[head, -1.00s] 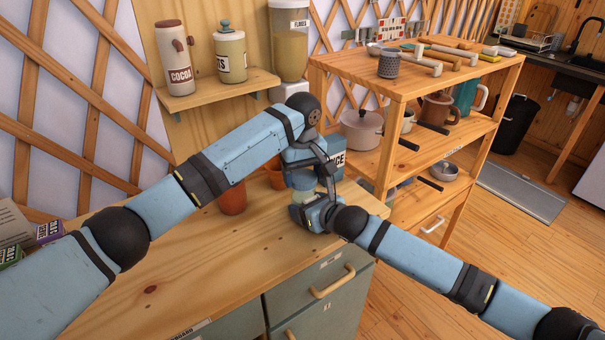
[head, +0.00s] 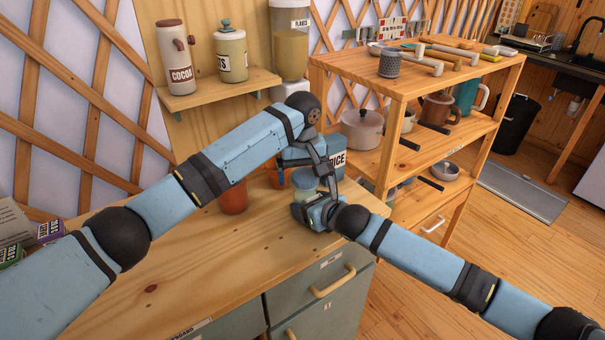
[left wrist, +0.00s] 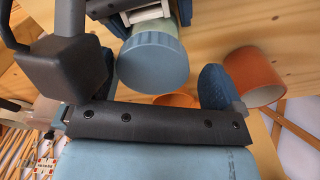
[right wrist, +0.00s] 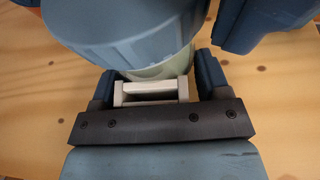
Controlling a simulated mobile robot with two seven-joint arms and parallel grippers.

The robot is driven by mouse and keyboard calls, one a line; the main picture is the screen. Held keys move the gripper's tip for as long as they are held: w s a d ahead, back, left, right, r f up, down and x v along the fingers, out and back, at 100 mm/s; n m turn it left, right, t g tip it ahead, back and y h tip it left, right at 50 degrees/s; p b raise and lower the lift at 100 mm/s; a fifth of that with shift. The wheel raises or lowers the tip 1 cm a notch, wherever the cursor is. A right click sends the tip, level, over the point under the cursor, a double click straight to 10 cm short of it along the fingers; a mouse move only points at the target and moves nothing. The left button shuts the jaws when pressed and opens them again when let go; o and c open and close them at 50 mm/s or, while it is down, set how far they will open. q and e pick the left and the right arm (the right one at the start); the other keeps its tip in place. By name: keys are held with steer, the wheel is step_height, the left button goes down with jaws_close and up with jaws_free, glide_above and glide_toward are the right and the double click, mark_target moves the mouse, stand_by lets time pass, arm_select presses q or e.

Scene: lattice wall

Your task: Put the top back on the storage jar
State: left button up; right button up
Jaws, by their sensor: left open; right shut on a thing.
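The storage jar (right wrist: 165,66) has a pale greenish body and stands upright on the wooden counter in the head view (head: 298,206). Its blue-grey ribbed top (left wrist: 153,62) is over the jar's mouth; I cannot tell whether it is fully seated. My right gripper (right wrist: 157,85) is shut on the jar's body from the side, and it shows low beside the jar in the head view (head: 312,210). My left gripper (left wrist: 150,75) is open, with its fingers apart on either side of the top; in the head view it is just above the jar (head: 318,172).
An orange-brown pot (head: 233,198) stands left of the jar. A blue box marked "ICE" (head: 335,160) is close behind. A wooden shelf unit (head: 400,85) with pots and utensils stands at the right.

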arm_select(q)
steer(key=shift+r, duration=2.2)
steer(key=shift+c, duration=0.4)
steer(key=shift+d+r+n, duration=0.15)
steer(key=shift+r, duration=0.65)
steer(key=shift+d+r+n, duration=0.15)
steer(key=shift+r, duration=0.65)
steer(key=shift+f, duration=0.15)
steer(key=shift+f, duration=3.9)
